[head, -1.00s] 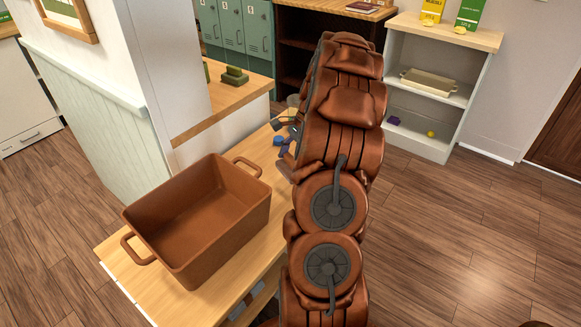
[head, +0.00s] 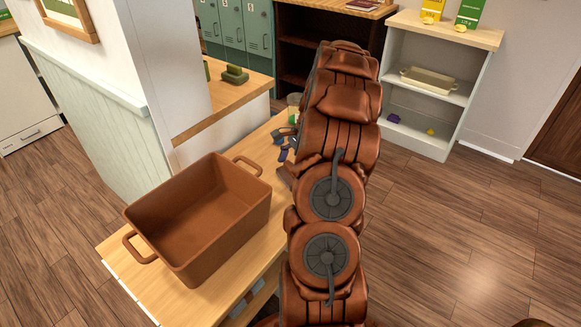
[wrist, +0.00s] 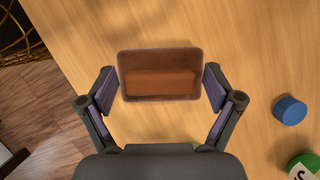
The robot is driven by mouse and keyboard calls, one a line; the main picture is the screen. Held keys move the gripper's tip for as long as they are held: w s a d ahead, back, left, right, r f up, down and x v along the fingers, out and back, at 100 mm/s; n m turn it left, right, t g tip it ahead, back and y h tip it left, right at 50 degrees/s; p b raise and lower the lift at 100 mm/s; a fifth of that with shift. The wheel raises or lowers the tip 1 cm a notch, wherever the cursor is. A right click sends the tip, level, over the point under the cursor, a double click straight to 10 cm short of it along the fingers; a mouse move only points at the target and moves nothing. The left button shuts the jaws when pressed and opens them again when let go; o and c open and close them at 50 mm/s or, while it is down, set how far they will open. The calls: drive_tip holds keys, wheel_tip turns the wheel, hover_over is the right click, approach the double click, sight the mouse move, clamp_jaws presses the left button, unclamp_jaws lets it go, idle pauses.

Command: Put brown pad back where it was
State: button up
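The brown pad (wrist: 160,87) is a two-tone brown block in the wrist view, dark at its rim and orange-brown in its lower middle. It lies crosswise between the two fingers of my gripper (wrist: 161,80), over the wooden tabletop. The fingers are spread to about the pad's width, close to its short ends. I cannot tell whether they touch it or whether it is off the table. In the head view my gripper (head: 286,148) is mostly hidden behind my arm, low over the table, and the pad cannot be made out.
A large brown bin with handles (head: 205,225) stands on the wooden table (head: 130,270) left of my arm. In the wrist view a blue round object (wrist: 290,110) and a green-topped one (wrist: 303,165) stand at right. A white shelf (head: 440,100) stands behind right.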

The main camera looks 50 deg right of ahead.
idle(0.3)
drive_tip(key=b+v, duration=0.1)
drive_tip(key=v, duration=1.1)
drive_tip(key=shift+b, duration=0.4)
drive_tip(key=a+r+n+g, duration=0.1)
drive_tip(key=a+r+n, duration=0.15)
drive_tip(key=a, duration=0.65)
drive_tip(key=s+a+r+n+g+h, duration=0.1)
drive_tip(key=a+n, duration=0.3)
drive_tip(key=a, duration=0.5)
drive_tip(key=a+r+n, duration=0.2)
drive_tip(key=a+n, duration=0.2)
drive_tip(key=a, duration=0.4)
drive_tip(key=s+a+f+n+h, duration=0.1)
drive_tip(key=s+a+n, duration=0.4)
drive_tip(key=s, duration=0.5)
drive_tip(key=s+a+f+n+g+h, duration=0.1)
drive_tip(key=s+a+f+n+h, duration=0.1)
drive_tip(key=s+a+n, duration=0.4)
drive_tip(key=s+a+f, duration=0.1)
drive_tip(key=s+a, duration=0.2)
drive_tip(key=s, duration=0.2)
drive_tip(key=shift+s+a+f, duration=0.2)
drive_tip(key=shift+s, duration=0.05)
